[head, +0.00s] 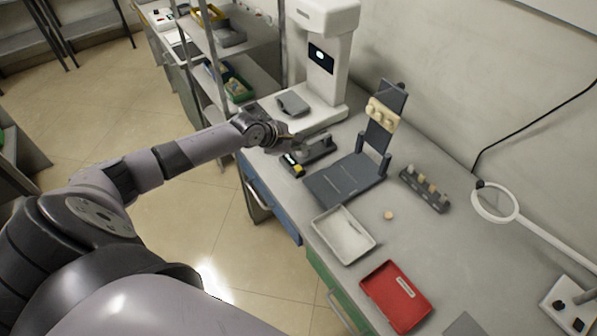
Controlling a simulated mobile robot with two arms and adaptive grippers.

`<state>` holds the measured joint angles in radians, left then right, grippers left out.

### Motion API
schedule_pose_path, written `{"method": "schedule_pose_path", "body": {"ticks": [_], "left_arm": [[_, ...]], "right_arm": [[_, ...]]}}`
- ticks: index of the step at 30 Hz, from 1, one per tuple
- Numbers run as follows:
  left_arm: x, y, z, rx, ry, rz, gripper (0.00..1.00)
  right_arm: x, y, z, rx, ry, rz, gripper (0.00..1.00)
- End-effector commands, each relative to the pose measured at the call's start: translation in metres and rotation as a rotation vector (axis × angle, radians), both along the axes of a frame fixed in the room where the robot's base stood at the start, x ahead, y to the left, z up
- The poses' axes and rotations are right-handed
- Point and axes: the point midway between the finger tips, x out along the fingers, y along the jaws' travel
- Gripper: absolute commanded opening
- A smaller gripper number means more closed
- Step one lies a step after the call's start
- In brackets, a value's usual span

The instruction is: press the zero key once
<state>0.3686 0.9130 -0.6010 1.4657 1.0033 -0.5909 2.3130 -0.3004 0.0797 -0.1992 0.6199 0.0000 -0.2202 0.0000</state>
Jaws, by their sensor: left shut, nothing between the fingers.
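My left arm reaches in from the left, and my left gripper (287,143) is shut and empty. It is over the bench, just above and behind a small dark device (291,168) with a yellow patch and a pale patch on top. Whether the gripper touches the device cannot be told. A dark piece (321,148) lies right of the gripper. No key marked zero can be read at this size, and part of this area is hidden by the gripper. My right gripper is not in view.
A white machine with a small screen (321,57) stands behind. A dark hinged stand (345,180) is to the right. A white tray (343,235), a red tray (397,296), a dark rack (424,190) and a ring lamp (495,202) occupy the bench further right.

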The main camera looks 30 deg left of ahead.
Motion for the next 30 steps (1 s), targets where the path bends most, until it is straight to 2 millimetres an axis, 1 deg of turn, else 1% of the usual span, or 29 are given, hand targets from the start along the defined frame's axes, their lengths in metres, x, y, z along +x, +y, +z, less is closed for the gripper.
{"method": "schedule_pose_path", "body": {"ticks": [1,10,15,18,30], "left_arm": [[0.000,0.000,-0.013,0.002,-0.001,-0.001,0.00],[0.000,0.000,-0.047,0.002,-0.001,-0.001,0.00],[0.000,-0.001,-0.061,-0.002,0.001,0.000,0.00],[0.000,0.000,-0.066,-0.001,0.000,0.000,0.00],[0.000,0.000,-0.067,0.000,0.000,0.000,0.00]], "right_arm": [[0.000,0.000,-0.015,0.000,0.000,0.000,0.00],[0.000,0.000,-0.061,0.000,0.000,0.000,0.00],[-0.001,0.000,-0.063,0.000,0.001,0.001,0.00],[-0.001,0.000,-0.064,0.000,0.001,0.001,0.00],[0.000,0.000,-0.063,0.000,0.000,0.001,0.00]]}}
